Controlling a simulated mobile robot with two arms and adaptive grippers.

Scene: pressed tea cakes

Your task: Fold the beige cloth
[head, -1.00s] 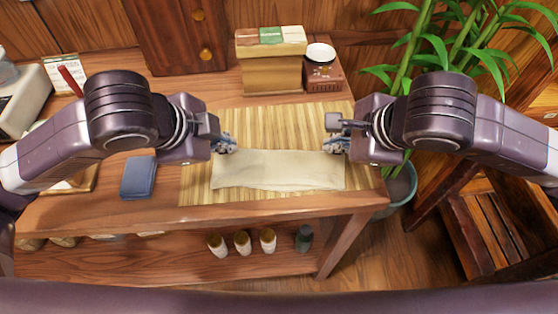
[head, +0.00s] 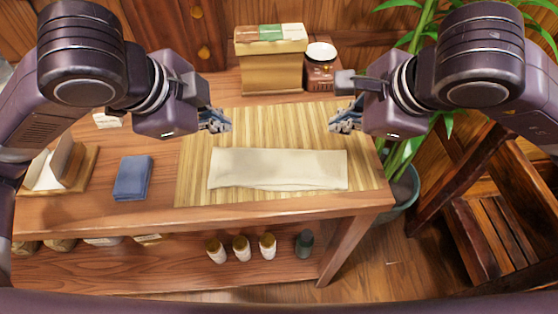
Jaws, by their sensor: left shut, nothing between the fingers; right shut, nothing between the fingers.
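The beige cloth (head: 278,168) lies as a long, narrow folded strip on the bamboo mat (head: 262,127), with its long sides running left to right. A lower layer's edge shows along its front side. My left gripper (head: 217,122) is shut and empty, above the mat beyond the cloth's back left corner. My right gripper (head: 345,118) is shut and empty, above the mat beyond the cloth's back right corner. Both grippers are apart from the cloth.
A folded blue cloth (head: 132,178) lies left of the mat. A cardboard box (head: 270,70) and a brown tin (head: 320,70) stand at the back. A potted plant (head: 400,190) stands right of the table. Several small bottles (head: 241,248) stand on the lower shelf.

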